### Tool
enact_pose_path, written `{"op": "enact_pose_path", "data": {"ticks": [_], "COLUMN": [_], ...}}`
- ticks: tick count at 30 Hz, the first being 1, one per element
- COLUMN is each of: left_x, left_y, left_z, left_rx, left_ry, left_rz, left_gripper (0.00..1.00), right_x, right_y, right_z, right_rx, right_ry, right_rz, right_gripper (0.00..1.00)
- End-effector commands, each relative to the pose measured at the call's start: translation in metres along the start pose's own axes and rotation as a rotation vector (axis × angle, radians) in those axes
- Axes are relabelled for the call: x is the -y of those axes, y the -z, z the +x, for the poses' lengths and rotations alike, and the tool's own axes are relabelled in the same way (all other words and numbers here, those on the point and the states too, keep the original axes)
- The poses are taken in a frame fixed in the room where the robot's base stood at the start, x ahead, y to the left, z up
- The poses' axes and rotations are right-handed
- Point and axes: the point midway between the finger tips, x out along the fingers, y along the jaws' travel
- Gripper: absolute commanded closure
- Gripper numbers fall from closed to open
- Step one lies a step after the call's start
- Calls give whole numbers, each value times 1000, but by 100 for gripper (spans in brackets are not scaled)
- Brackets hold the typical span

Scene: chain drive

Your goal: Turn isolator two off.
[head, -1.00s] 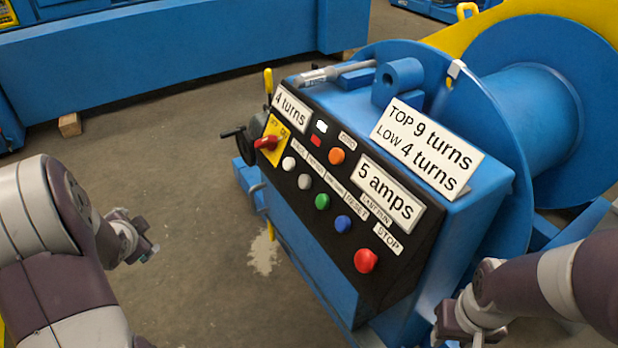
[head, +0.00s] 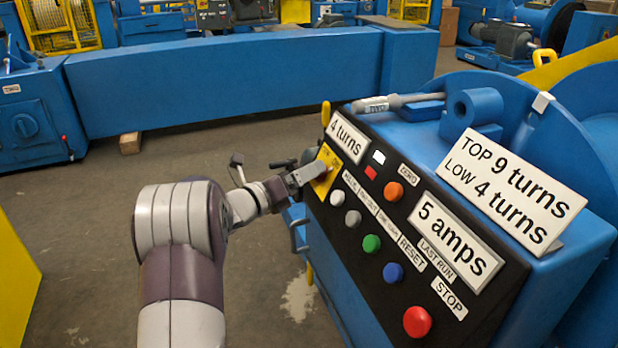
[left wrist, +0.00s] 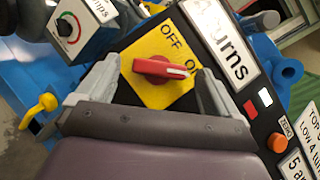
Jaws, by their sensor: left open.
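A red rotary switch handle (left wrist: 158,69) sits on a yellow plate (left wrist: 150,92) marked OFF and ON in the left wrist view. Its white pointer mark is toward ON. I see no number on this switch. In the head view the yellow plate (head: 325,165) is at the upper left corner of the black control panel, and my gripper mostly hides the handle. My left gripper (head: 312,176) is open at the switch. In the left wrist view its fingers (left wrist: 156,72) are on either side of the handle, with gaps visible. My right gripper is out of view.
The panel holds several buttons, including a green one (head: 371,243) and a red stop button (head: 417,321). A "4 turns" card (head: 347,136) stands close to the switch. A dial box (left wrist: 78,30) and a yellow-tipped lever (left wrist: 46,102) are near the left finger.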

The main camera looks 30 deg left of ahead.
Motion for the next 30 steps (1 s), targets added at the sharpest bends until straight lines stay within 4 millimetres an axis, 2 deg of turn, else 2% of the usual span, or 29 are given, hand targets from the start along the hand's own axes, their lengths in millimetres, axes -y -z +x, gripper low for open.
{"op": "enact_pose_path", "data": {"ticks": [1, 5, 13, 14, 18, 19, 30], "left_x": [-1, 0, 0, 0, 0, 0, 2], "left_y": [2, 0, -1, -1, -1, -1, -2], "left_z": [8, 21, 24, 24, 24, 24, 24], "left_rx": [-1, 0, 1, 1, 1, 1, 1], "left_ry": [3, 1, -1, -1, -1, -1, -32], "left_rz": [1, 1, -1, -1, -1, -1, -46], "left_gripper": [5, 5, 5, 9, 54, 57, 57], "right_x": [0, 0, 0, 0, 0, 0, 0], "right_y": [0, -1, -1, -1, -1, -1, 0], "right_z": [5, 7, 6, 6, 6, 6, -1], "right_rx": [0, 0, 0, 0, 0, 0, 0], "right_ry": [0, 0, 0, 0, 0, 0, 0], "right_rz": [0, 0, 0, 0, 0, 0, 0], "right_gripper": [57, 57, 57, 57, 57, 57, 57]}}
